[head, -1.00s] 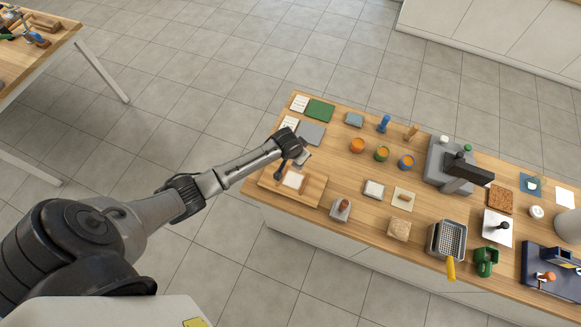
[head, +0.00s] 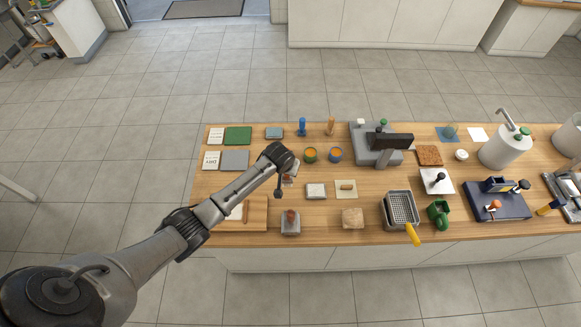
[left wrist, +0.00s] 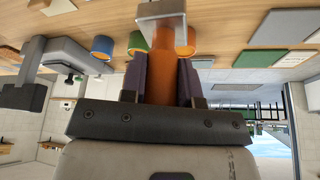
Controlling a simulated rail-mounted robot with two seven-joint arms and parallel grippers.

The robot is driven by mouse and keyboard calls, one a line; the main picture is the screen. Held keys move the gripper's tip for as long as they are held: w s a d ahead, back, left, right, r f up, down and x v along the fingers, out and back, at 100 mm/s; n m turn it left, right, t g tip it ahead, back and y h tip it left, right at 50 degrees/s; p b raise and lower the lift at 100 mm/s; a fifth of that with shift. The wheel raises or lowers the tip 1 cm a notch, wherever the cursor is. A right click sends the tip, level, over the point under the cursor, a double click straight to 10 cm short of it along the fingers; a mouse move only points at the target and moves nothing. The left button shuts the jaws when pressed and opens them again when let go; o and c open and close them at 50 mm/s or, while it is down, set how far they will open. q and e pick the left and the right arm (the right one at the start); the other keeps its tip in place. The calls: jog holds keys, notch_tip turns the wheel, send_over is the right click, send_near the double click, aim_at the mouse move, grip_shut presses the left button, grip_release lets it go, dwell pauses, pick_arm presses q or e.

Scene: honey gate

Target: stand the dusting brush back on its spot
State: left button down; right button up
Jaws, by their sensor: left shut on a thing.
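My left gripper (head: 279,189) is over the left-middle of the table. In the left wrist view its two dark fingers (left wrist: 164,80) are shut on the orange-brown handle of the dusting brush (left wrist: 165,68). A broad pale grey end of the brush (left wrist: 160,10) points to the top of that view. In the head view the brush (head: 288,180) is mostly hidden behind my gripper. I cannot tell whether its lower end touches the table, nor which mark is its spot. My right gripper is not in view.
A grey block with a brown top (head: 290,223) stands in front. Green (head: 310,155) and blue (head: 335,155) cups stand behind. A wooden board (head: 257,216) lies at the left, and a grey machine (head: 365,153) at the right.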

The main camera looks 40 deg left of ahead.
aim_at(288, 177)
pick_arm(q)
jog(key=shift+r+p, duration=0.15)
jog(key=shift+p, duration=0.45)
notch_tip(288, 177, down, 5)
jog(key=b, duration=0.3)
jog(key=shift+f+b, duration=0.45)
jog(key=shift+f, duration=0.2)
jog(key=shift+p, duration=0.35)
jog(key=shift+f, duration=0.25)
dwell(0.5)
jog(key=shift+f+b, duration=0.6)
jog(key=shift+f, duration=0.2)
